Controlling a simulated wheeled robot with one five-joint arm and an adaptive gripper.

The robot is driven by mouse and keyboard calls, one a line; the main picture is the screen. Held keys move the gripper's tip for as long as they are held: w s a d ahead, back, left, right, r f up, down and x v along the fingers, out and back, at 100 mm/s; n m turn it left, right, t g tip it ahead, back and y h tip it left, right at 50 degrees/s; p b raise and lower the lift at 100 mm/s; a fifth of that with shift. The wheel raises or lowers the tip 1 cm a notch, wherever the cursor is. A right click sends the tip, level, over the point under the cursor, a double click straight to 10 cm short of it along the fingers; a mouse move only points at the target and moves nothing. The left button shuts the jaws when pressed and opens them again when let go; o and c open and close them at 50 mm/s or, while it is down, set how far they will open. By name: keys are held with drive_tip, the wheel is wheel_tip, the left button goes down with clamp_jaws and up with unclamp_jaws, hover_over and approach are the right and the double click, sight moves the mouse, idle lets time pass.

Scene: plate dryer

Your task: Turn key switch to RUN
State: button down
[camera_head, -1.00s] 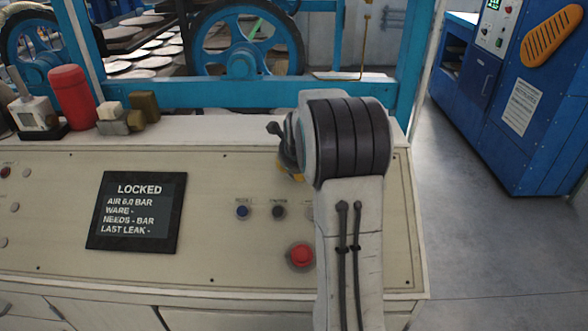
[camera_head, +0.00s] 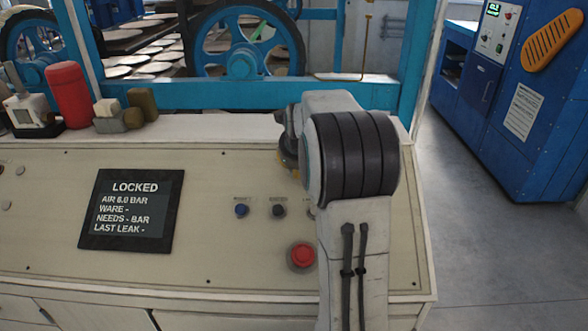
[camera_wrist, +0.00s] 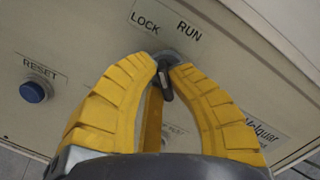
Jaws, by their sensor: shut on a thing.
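The key switch (camera_wrist: 166,82) shows in the wrist view as a dark key in a round grey base on the cream panel. The labels LOCK (camera_wrist: 145,22) and RUN (camera_wrist: 189,33) stand just above it, LOCK to the left and RUN to the right. My gripper (camera_wrist: 167,66) has yellow ribbed fingers on both sides of the key and is shut on it. In the head view my arm hides the switch and most of the gripper. The display (camera_head: 132,210) on the panel reads LOCKED, AIR 6.0 BAR.
A blue RESET button (camera_wrist: 33,91) is left of the switch. The head view shows a black button (camera_head: 279,211) and a red button (camera_head: 302,255) close to my arm. A red cylinder (camera_head: 69,93) and small blocks stand on the panel's top ledge.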

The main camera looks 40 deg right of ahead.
drive_tip(key=c, duration=1.2)
unclamp_jaws()
drive_tip(key=shift+d, duration=0.1)
drive_tip(key=shift+r, duration=0.1)
drive_tip(key=v, duration=1.1)
drive_tip(key=shift+s+a+r, duration=0.2)
drive_tip(key=shift+s+r, duration=0.05)
drive_tip(key=shift+r, duration=0.05)
drive_tip(key=shift+o, duration=0.3)
